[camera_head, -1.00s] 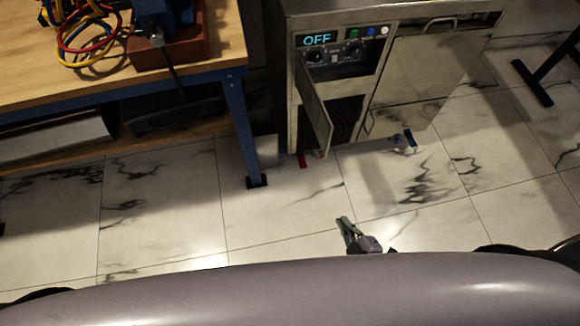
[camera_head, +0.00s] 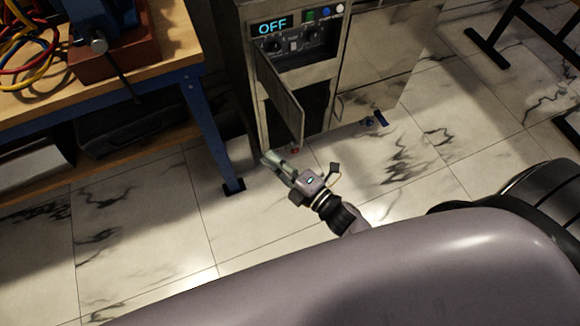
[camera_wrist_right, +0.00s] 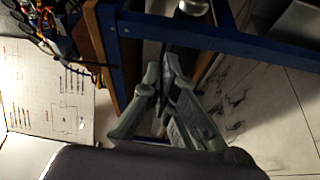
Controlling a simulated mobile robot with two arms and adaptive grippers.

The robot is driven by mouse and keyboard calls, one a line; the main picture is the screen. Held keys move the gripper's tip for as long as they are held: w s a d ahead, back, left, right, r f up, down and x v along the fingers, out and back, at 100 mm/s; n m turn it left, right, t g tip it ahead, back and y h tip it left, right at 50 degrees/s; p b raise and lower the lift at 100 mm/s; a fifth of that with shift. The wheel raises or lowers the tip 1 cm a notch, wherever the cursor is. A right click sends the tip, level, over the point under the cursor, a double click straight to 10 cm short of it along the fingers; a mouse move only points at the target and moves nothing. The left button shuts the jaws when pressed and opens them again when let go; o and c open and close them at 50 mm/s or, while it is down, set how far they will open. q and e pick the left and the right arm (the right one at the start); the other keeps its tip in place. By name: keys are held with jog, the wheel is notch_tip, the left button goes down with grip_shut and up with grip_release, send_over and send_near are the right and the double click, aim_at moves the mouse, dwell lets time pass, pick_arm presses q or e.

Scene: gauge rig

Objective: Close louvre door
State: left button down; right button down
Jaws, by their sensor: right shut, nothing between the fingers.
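The louvre door (camera_head: 280,98) is a small metal panel on the front of a steel cabinet (camera_head: 385,50). It stands swung open, with a dark opening (camera_head: 316,100) to its right. My right gripper (camera_head: 270,160) is below and slightly left of the door's lower end in the head view, apart from it as far as I can tell. Its fingers are shut and empty. In the right wrist view the gripper (camera_wrist_right: 160,82) shows its fingers close together; the louvre door is not clear there. My left gripper is not in view.
A wooden workbench (camera_head: 168,45) with a blue leg (camera_head: 212,135) stands left of the cabinet, close to my right gripper. The cabinet display (camera_head: 272,27) reads OFF. A dark table frame (camera_head: 490,45) stands at the right. Marble floor (camera_head: 140,225) in front is clear.

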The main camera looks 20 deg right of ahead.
jog(key=shift+w+d+f, duration=0.1)
jog(key=shift+d+f, duration=0.05)
jog(key=shift+d, duration=0.85)
jog(key=shift+d+f, duration=0.1)
jog(key=shift+d, duration=0.9)
jog(key=shift+d, duration=0.2)
